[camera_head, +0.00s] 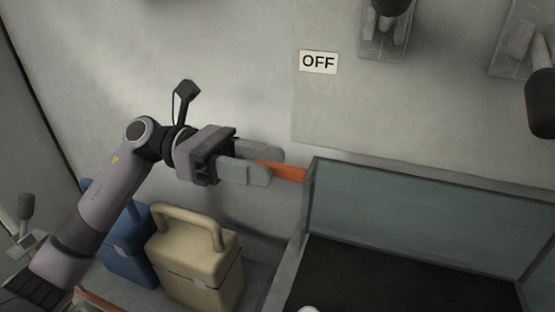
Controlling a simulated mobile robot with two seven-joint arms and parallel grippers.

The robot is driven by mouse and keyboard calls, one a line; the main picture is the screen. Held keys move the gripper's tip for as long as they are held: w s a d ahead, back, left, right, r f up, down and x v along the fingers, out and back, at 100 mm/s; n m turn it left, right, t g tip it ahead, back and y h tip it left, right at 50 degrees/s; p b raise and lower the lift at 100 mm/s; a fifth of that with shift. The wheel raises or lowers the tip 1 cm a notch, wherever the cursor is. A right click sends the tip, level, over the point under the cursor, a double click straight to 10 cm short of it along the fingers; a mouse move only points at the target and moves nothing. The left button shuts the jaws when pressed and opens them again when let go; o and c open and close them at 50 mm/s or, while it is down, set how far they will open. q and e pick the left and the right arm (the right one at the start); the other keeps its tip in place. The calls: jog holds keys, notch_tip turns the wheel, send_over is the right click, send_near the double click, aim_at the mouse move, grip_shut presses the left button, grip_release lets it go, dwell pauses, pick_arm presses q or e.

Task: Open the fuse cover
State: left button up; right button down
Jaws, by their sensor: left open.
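The fuse cover seems to be the greenish see-through panel (430,215) in a grey frame at the right, over a dark surface. I cannot tell how far it is open. An orange handle (290,173) sticks out to the left from the frame's upper left corner. My left gripper (267,164) is open at this handle, with the handle's left end between or just behind its fingers. The near finger hides part of it, and contact cannot be told. My right gripper is not in view.
A beige container (200,268) with a handle and a blue one (128,250) stand below my left arm. An OFF sign (319,62) is on the wall behind. Dark-knobbed levers (541,103) hang at the upper right. The wall above the gripper is clear.

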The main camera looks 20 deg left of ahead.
pick_arm(q)
jog(key=shift+d, duration=1.4)
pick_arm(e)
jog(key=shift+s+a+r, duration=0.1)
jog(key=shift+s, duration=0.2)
